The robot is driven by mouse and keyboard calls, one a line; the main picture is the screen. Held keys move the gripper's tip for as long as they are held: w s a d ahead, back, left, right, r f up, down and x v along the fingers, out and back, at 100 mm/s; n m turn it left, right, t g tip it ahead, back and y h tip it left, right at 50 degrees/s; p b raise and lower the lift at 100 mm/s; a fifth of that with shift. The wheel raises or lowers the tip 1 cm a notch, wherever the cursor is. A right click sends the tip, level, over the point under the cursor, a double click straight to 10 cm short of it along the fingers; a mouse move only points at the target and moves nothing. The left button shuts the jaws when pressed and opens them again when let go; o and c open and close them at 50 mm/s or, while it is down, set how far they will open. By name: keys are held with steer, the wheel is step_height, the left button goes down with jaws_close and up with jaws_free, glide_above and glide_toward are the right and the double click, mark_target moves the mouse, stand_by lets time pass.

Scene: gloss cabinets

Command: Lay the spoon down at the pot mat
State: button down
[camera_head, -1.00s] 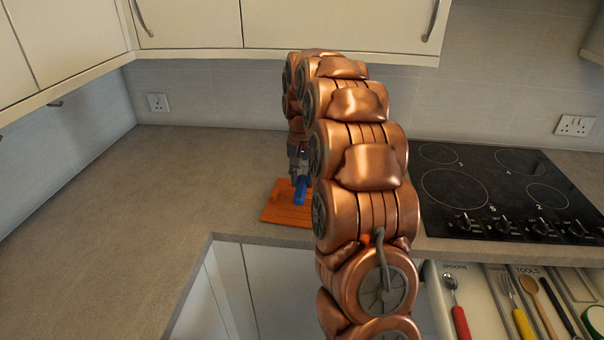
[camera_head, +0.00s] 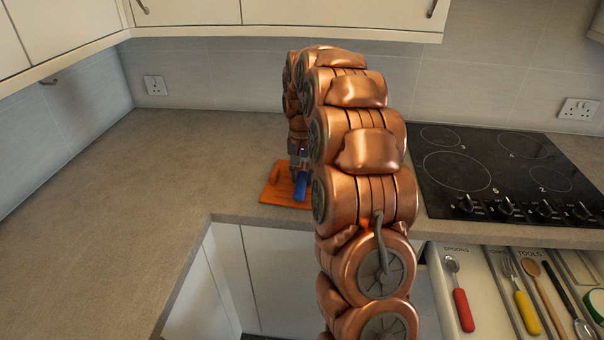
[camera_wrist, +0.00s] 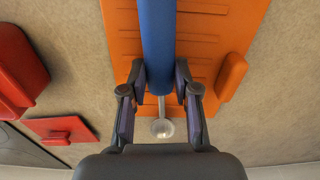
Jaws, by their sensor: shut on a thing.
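My gripper (camera_wrist: 160,92) is shut on the spoon's blue handle (camera_wrist: 158,40), near where it meets the metal neck. The spoon's round metal bowl (camera_wrist: 162,128) shows between the fingers in the wrist view, past the mat's edge. The orange pot mat (camera_wrist: 204,42) lies beneath the handle, with a raised orange bar at its right side. In the head view, the mat (camera_head: 273,189) lies at the counter's inner corner, partly hidden by my arm. The blue handle (camera_head: 301,187) shows in front of it. I cannot tell whether the spoon touches the mat.
Two red objects (camera_wrist: 20,65) lie left of the mat in the wrist view. A black hob (camera_head: 480,170) is right of my arm. Below it, an open drawer (camera_head: 490,290) holds several utensils, including a red-handled spoon. The left counter (camera_head: 150,190) is clear.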

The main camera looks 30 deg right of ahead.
steer(key=shift+c, duration=1.4)
jaws_free()
steer(key=shift+r, duration=0.1)
steer(key=shift+r+p, duration=0.6)
steer(key=shift+r, duration=2.8)
steer(key=s+a+r+n, duration=0.3)
steer(key=s+a+n, duration=0.2)
steer(key=s+a, duration=1.15)
steer(key=s+a+f+n+g, duration=0.1)
steer(key=s+a+f, duration=0.1)
steer(key=s, duration=0.8)
steer(key=s+a+f+n, duration=0.2)
steer(key=s+a+f, duration=0.1)
steer(key=s, duration=0.7)
steer(key=shift+s+a+f+g, duration=0.15)
steer(key=shift+a+g, duration=0.25)
steer(key=shift+a, duration=0.4)
